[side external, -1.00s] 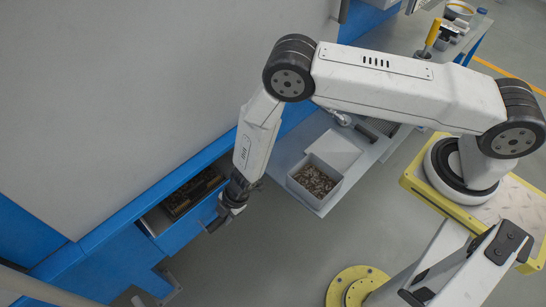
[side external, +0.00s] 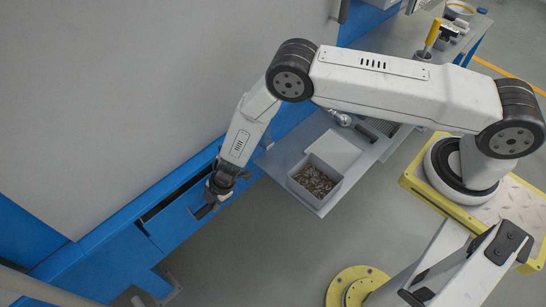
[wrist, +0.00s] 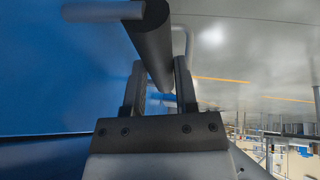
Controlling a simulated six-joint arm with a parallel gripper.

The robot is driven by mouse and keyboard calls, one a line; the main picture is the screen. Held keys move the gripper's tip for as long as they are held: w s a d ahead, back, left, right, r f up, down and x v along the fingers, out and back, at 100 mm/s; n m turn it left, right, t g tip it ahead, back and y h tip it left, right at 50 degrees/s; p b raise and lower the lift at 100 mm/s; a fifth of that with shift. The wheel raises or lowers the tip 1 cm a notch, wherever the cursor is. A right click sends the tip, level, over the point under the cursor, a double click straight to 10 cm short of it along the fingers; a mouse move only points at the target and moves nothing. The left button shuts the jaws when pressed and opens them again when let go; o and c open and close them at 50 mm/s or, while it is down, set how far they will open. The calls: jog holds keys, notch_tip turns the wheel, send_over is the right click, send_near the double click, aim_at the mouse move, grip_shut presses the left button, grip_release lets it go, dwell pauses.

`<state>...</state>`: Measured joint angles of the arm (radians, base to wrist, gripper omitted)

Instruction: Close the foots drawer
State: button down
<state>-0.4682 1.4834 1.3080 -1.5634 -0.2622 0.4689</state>
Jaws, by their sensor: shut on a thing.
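The blue foots drawer (side external: 172,228) sits low in the blue base of the machine. A narrow dark gap shows along its top edge, so it stands slightly open. Its contents are not visible now. My gripper (side external: 206,210) is at the drawer's front. In the wrist view my gripper (wrist: 161,82) has its two fingers on either side of the dark bar handle (wrist: 150,40), shut on it. A grey mount (wrist: 103,11) joins the bar at the blue face. The handle is mostly hidden by my gripper in the side view.
A grey shelf (side external: 281,158) to the right carries an open box (side external: 315,180) of brown pieces. A yellow round floor plate (side external: 352,285) lies at the bottom. The floor in front of the drawer is clear.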

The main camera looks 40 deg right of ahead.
jog(key=shift+a+r, duration=0.1)
jog(key=shift+a, duration=0.05)
jog(key=shift+c, duration=2)
grip_release()
jog(key=v, duration=0.7)
jog(key=shift+r, duration=0.35)
